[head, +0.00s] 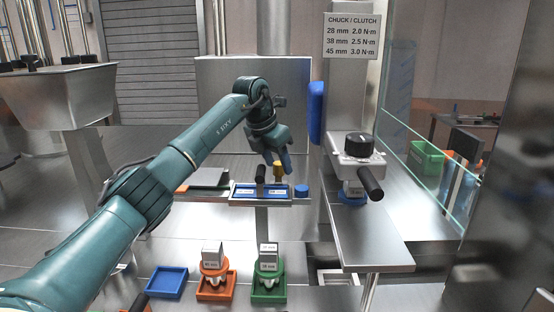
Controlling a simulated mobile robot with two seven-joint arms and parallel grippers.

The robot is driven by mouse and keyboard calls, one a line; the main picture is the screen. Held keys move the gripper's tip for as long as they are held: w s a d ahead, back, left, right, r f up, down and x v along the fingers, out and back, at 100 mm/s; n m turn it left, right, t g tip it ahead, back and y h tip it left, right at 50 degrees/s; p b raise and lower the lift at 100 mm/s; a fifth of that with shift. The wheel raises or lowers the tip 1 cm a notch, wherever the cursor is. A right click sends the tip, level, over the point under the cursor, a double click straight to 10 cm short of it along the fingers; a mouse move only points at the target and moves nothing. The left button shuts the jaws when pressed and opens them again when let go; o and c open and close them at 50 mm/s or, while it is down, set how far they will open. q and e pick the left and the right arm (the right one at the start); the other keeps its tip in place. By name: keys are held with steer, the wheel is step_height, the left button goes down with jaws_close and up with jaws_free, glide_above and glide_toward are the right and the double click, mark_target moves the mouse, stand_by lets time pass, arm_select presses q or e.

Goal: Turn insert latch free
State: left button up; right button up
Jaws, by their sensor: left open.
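My left gripper (283,163) reaches down from above to the narrow steel shelf in the middle of the head view. Its jaws are open beside a small brass-yellow upright piece (278,172), which may be the latch. I cannot tell whether they touch. A black upright knob or post (260,173) stands just left of it. Both rise at a blue holder (245,191) with pale labels. My right gripper is not in view.
In front stand an empty blue tray (167,282), an orange stand (215,288) and a green stand (269,287), both bearing labelled inserts. A steel side shelf (372,243) and a glass panel (433,150) bound the right.

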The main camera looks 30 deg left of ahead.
arm_select(q)
steer(key=shift+f, duration=0.1)
steer(key=shift+c, duration=0.4)
steer(key=c, duration=0.9)
steer(key=shift+n, duration=0.3)
steer(key=n+y, duration=0.1)
steer(key=n, duration=0.2)
steer(key=shift+d+n+y, duration=0.15)
steer(key=shift+n+y, duration=0.15)
steer(key=n+y, duration=0.1)
steer(key=n, duration=0.3)
steer(key=shift+d+y, duration=0.1)
steer(key=shift+y, duration=0.3)
steer(key=n+g+y, duration=0.1)
steer(key=n, duration=0.4)
steer(key=shift+w+d, duration=0.1)
steer(key=shift+d, duration=0.05)
steer(key=n+g, duration=0.1)
steer(key=n, duration=0.1)
steer(key=n+y, duration=0.1)
steer(key=n, duration=0.1)
steer(key=shift+w+n+g, duration=0.1)
steer(key=shift+n+g, duration=0.2)
steer(key=shift+g, duration=0.1)
